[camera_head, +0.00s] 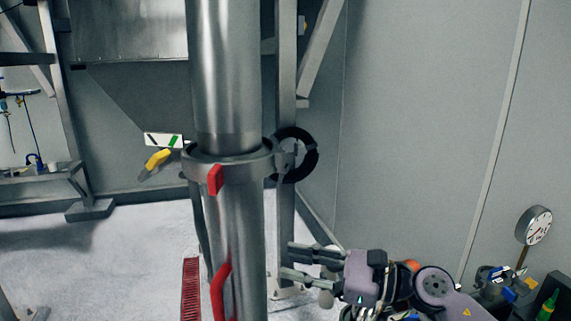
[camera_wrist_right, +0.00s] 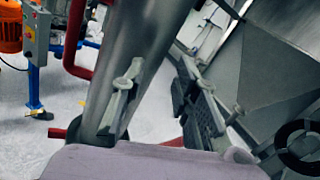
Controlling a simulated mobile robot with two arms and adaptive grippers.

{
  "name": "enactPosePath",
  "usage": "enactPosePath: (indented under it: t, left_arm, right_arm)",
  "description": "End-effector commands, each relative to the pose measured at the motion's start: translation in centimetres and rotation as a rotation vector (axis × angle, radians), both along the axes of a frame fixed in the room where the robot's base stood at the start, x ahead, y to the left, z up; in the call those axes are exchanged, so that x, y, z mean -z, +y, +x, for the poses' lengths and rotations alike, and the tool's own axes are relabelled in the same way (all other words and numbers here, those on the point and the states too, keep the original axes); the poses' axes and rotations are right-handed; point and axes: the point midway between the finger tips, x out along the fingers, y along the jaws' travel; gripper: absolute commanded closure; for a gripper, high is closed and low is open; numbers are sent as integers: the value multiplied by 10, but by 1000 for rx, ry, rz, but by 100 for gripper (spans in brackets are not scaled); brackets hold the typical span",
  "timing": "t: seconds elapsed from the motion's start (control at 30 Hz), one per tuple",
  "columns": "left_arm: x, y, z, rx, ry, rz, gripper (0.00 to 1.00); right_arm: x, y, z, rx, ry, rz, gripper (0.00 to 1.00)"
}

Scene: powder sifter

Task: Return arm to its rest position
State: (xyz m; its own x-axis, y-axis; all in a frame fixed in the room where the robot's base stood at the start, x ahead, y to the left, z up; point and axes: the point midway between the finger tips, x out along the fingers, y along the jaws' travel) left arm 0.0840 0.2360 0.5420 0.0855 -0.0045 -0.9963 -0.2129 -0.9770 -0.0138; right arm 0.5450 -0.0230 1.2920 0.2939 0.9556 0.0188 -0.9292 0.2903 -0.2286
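My right gripper (camera_head: 287,260) is low in the head view, just right of the steel pipe. Its two dark fingers point left and are spread apart with nothing between them. In the right wrist view the two fingers (camera_wrist_right: 160,100) also stand apart, and the grey pipe passes behind the left one. I cannot tell whether a finger touches the pipe. My right arm (camera_head: 435,288) comes in from the lower right. My left gripper is not in view.
A vertical steel pipe (camera_head: 225,75) with a clamp collar (camera_head: 240,165) and red handles (camera_head: 216,180) stands centrally. A black ring (camera_head: 309,160) and yellow handle (camera_head: 156,160) flank it. A gauge (camera_head: 537,225) is at right. A red floor grate (camera_head: 190,290) lies left of the pipe.

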Motion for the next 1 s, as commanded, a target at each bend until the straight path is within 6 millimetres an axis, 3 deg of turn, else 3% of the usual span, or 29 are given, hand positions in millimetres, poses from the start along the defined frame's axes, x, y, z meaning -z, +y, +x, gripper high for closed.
enactPosePath:
  t: [0.07, 0.13, 0.27, 0.37, 0.47, 0.6, 0.73, 0.77, 0.9, 1.0]
  left_arm:
    - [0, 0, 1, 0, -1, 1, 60]
    - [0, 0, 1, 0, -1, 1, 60]
    - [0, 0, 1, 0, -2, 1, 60]
    - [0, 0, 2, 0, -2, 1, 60]
    - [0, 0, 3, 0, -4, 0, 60]
    - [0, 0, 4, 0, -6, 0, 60]
    - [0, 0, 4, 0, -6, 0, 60]
    - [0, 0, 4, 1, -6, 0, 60]
    - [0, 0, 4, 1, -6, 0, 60]
    - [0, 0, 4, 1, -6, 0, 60]
  right_arm:
    - [-15, 4, -2, 73, 196, 274, 72]
    - [-25, -8, 3, 148, 383, 513, 72]
    - [-12, -50, 17, 305, 757, 949, 72]
    - [27, -92, 21, 447, 1049, 1276, 72]
    - [87, -132, 9, 618, 1331, 1594, 72]
    - [177, -169, -38, 883, 1646, 1982, 72]
    - [242, -184, -98, 1138, 1838, 2268, 72]
    - [253, -185, -112, -1142, -1792, -2223, 72]
    - [290, -188, -169, -1144, -1569, -2013, 72]
    - [306, -187, -205, -1146, -1443, -1898, 72]
